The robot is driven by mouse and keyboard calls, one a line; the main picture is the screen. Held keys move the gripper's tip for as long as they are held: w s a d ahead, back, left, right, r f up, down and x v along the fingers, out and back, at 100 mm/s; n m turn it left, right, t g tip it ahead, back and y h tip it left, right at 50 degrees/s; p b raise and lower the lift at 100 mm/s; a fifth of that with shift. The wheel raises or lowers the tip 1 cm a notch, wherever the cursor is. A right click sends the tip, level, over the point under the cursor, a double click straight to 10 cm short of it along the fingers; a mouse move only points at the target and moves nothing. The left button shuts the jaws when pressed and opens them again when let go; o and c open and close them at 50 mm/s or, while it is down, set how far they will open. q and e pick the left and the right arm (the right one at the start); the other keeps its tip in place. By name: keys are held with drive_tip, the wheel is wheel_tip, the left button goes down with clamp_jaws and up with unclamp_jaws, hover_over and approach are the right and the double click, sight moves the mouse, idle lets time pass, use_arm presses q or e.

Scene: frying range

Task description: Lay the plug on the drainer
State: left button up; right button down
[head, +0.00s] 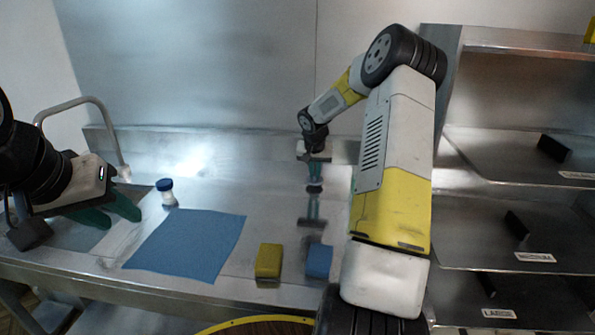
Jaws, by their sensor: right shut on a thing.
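My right gripper (315,177) reaches down over the steel counter at the back middle of the head view. Its teal fingers are shut on a small dark thing, likely the plug (314,188), mostly hidden between the fingertips. It looks to be just above the counter, with a reflection below it; I cannot tell whether it touches. My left gripper (110,213) is at the left, open and empty, its teal fingers apart near the sink area. The bare steel surface (275,210) around the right gripper may be the drainer; no separate drainer stands out clearly.
A blue cloth (190,245) lies flat at the left middle. A blue-capped white shaker (166,191) stands behind it. A yellow block (269,261) and a blue block (319,261) are near the front edge. A tap (85,103) is at left; labelled shelves (490,235) at right.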

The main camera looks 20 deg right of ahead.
drive_tip(key=shift+f, duration=0.6)
drive_tip(key=c, duration=1.5)
unclamp_jaws()
drive_tip(key=shift+f, duration=0.15)
drive_tip(key=shift+c, duration=0.2)
